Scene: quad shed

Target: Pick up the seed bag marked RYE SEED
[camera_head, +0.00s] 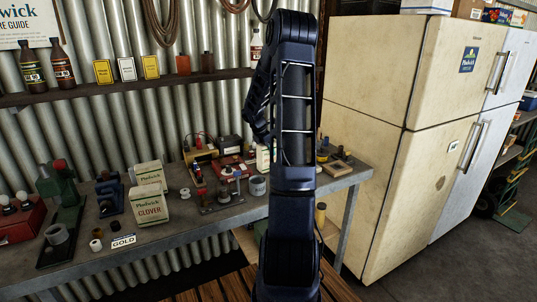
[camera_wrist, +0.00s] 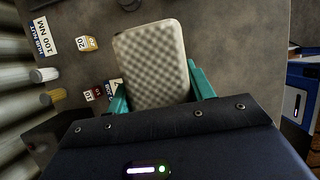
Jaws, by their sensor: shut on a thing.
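In the wrist view my gripper (camera_wrist: 160,92) has its two teal fingers on either side of a pale, rounded, checkered bag-like thing (camera_wrist: 152,50) and is shut on it. No marking shows on the side of it that I see, so I cannot read whether it says RYE SEED. Whether it rests on the grey surface (camera_wrist: 235,45) or hangs above it, I cannot tell. In the head view my arm hides my gripper and the held thing. A cream bag marked CLOVER (camera_head: 151,207) stands on the bench, with another cream bag (camera_head: 149,174) behind it.
The workbench (camera_head: 185,233) also holds a green press (camera_head: 65,190), a GOLD card (camera_head: 123,241) and several small tools. A shelf (camera_head: 120,87) with bottles runs along the wall. The wrist view shows a 100 NM card (camera_wrist: 42,38) and numbered blocks (camera_wrist: 87,43).

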